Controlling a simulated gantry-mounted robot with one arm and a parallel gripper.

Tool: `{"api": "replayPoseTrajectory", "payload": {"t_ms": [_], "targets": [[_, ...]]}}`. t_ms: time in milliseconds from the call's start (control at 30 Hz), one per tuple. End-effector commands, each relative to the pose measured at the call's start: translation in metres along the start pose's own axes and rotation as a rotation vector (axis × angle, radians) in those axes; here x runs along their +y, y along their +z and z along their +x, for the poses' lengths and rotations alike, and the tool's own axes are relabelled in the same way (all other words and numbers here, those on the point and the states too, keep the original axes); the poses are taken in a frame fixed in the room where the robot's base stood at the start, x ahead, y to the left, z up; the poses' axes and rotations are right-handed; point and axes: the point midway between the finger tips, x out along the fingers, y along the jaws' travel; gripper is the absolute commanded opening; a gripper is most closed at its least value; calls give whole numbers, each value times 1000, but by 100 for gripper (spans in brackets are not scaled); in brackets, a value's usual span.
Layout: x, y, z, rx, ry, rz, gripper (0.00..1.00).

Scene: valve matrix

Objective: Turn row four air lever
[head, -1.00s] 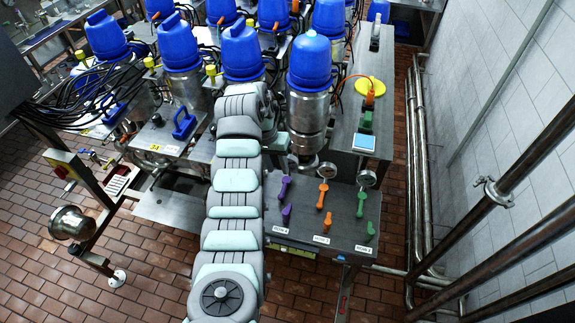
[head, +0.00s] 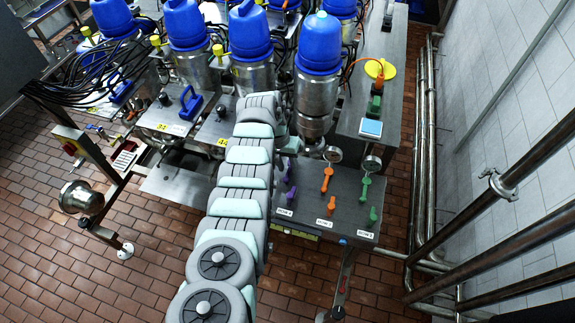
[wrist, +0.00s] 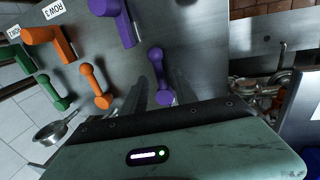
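The row four levers are the purple pair on the grey panel (head: 350,220), above the "ROW 4" label (head: 284,212). My gripper (wrist: 165,92) appears open, with blurred grey fingers either side of that round end. I cannot tell whether they touch it.
Orange levers (head: 327,179) marked "ROW 3" stand right of the purple ones, with green levers (head: 365,188) beyond. Round gauges (head: 372,163) stand behind them. Steel cylinders with blue caps (head: 317,45) rise at the back. Pipes (head: 425,150) run along the right wall.

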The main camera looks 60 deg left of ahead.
Motion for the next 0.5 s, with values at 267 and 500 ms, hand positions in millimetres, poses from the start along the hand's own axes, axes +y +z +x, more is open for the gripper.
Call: {"api": "replayPoseTrajectory", "payload": {"t_ms": [267, 500], "targets": [[-1, 0, 5, 1, -1, 0, 34], [-1, 0, 4, 1, -1, 0, 27]]}}
